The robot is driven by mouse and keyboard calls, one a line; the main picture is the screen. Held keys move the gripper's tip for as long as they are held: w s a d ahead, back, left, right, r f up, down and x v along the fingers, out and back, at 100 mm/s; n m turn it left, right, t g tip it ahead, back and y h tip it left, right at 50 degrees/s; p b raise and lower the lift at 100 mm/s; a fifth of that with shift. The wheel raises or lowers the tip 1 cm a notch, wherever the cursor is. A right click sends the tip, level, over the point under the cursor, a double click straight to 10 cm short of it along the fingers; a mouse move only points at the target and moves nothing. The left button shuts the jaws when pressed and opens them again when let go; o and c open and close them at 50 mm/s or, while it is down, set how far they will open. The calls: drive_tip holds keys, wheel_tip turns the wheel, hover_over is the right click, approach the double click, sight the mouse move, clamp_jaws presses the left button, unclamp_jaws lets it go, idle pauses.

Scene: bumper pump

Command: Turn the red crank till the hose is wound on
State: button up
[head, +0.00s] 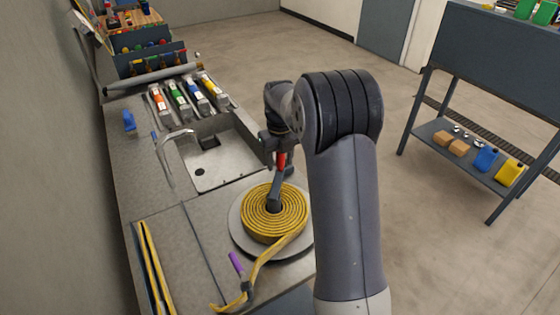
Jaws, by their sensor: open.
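The red crank handle (281,161) stands upright at the outer end of a grey crank arm (282,180), above the far side of the reel. A yellow hose (265,215) lies in a flat coil of several turns around the hub on a round grey plate (238,225). Its tail runs off the coil toward the near left, over the bench. My gripper (279,152) points down at the top of the red handle, with its jaws open. My arm hides part of the plate's right side, and the fingertips are hard to make out.
A purple-handled tool (236,262) stands beside the hose tail. A sink (205,170) with a faucet (178,136) lies beyond the reel. A shelf stand (470,165) stands right, across open floor.

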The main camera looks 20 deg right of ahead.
wheel_tip(320, 180, up, 10)
drive_tip(key=shift+r+b, duration=0.1)
drive_tip(key=shift+b, duration=0.45)
